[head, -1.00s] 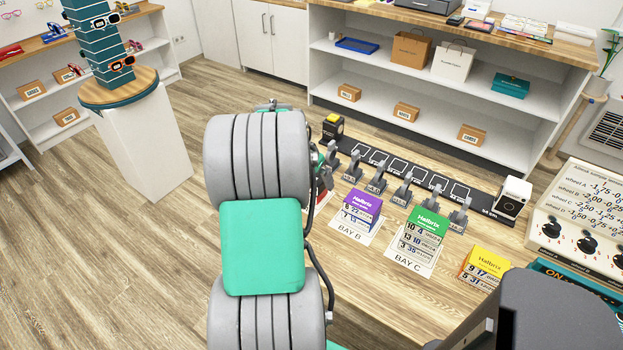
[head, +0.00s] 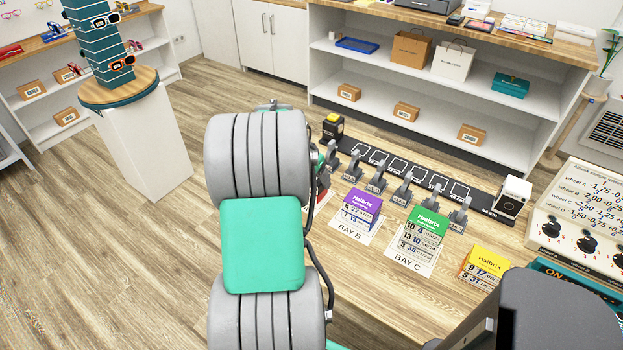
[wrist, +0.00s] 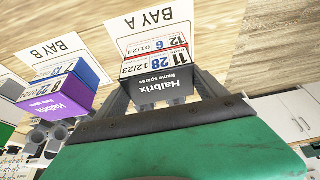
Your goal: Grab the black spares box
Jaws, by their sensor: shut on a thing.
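The black spares box (wrist: 165,92), marked "Halbrix frame spares", is in the middle of the wrist view. My gripper (wrist: 163,95) is shut on it, with one finger along each side. Below its black top and label is a red-edged section with a second label (wrist: 160,50); I cannot tell whether that is a separate box. The BAY A card (wrist: 140,25) lies beyond the box. I cannot tell whether the box is raised. In the head view my arm hides the box and my gripper, with only a bit of red showing beside the arm.
A purple-topped box (head: 364,203) stands at BAY B, close beside my gripper. A green-topped one (head: 430,220) is at BAY C, and a yellow one (head: 488,262) is farther right. A dark strip with grey clamp-like pieces (head: 403,190) runs behind them.

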